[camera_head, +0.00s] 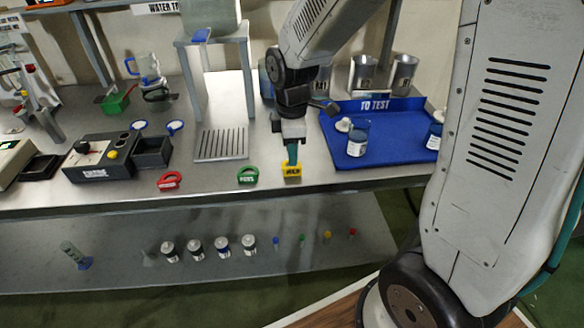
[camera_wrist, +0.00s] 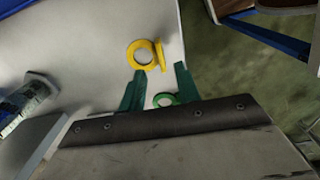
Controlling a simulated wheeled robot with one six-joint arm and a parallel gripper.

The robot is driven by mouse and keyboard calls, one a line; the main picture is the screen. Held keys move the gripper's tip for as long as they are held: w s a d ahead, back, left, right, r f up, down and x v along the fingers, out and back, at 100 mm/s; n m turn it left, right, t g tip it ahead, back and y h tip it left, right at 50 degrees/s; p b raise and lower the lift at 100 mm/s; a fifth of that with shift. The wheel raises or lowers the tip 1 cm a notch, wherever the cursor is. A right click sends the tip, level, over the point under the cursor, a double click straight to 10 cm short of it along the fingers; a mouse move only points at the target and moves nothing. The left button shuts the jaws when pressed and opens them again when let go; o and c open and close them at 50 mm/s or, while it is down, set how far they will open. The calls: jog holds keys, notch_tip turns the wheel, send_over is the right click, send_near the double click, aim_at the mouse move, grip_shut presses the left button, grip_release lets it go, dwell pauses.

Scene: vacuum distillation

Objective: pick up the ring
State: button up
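Several coloured rings with label plates lie along the front of the metal bench. The yellow ring (camera_head: 292,171) is at the right of the row. The green ring (camera_head: 248,175) is to its left, and the red ring (camera_head: 170,181) is farther left. My gripper (camera_head: 291,157) points down over the yellow ring, partly hiding it. In the wrist view, my gripper (camera_wrist: 159,69) has its two teal fingers apart. There the yellow ring (camera_wrist: 138,55) shows around and just beyond the fingertips, with nothing visibly gripped. The green ring (camera_wrist: 165,99) shows between the fingers, nearer the palm.
A blue tray (camera_head: 380,108) with bottles is to the right of my gripper. A raised stand (camera_head: 245,80) is behind to the left. A black control box (camera_head: 100,158) is at left. The lower shelf (camera_head: 330,225) holds small bottles. The bench's front edge is close.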

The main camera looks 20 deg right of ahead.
aim_at(289, 171)
notch_tip(289, 171, down, 5)
jog(key=shift+r, duration=0.2)
jog(key=shift+s, duration=0.1)
jog(key=shift+c, duration=0.3)
grip_shut()
